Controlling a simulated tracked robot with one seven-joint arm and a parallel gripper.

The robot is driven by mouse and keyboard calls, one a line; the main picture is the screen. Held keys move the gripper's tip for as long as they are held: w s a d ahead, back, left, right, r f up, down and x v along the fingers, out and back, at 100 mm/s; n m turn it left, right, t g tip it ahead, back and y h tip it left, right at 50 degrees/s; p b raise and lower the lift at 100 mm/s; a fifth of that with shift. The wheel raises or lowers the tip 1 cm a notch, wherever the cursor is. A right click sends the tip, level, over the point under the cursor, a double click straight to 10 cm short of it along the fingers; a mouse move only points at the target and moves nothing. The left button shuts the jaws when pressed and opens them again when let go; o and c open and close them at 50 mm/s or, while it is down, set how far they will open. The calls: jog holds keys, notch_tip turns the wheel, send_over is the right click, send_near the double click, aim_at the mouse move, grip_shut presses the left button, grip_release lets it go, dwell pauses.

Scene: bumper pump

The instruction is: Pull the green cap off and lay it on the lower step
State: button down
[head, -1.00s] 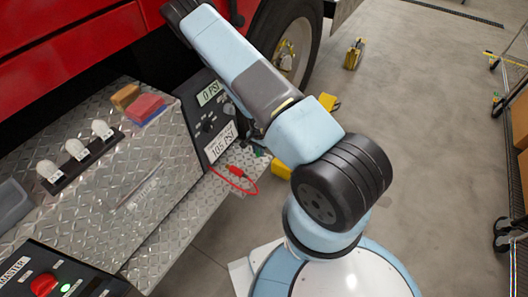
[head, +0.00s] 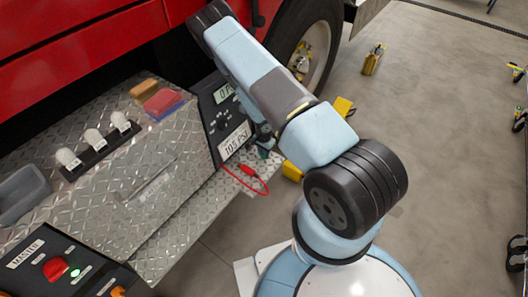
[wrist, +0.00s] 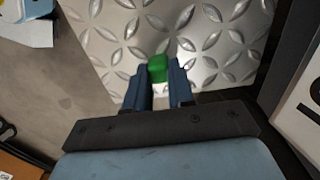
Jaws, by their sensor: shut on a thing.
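My gripper (wrist: 160,84) is shut on the green cap (wrist: 158,68), which shows between the tips of its two dark blue fingers in the wrist view. Behind the cap in that view is the bare diamond plate of the lower step (wrist: 112,32). How far the cap is from the plate I cannot tell. In the head view my gripper (head: 263,151) is a small dark shape at the right of the pump panel, mostly hidden by my arm. The lower step (head: 190,213) runs below the upper deck there.
A red plug on a red cord (head: 250,170) hangs by the step beside my gripper. The pump panel (head: 226,118) stands close to its left. Yellow wheel chocks (head: 373,60) are on the floor. The step's left part is clear.

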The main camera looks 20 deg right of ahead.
jog(key=shift+s+f, duration=0.1)
jog(key=shift+f, duration=0.1)
jog(key=c, duration=0.9)
grip_release()
jog(key=shift+r, duration=0.1)
notch_tip(320, 180, up, 14)
jog(key=shift+f, duration=0.25)
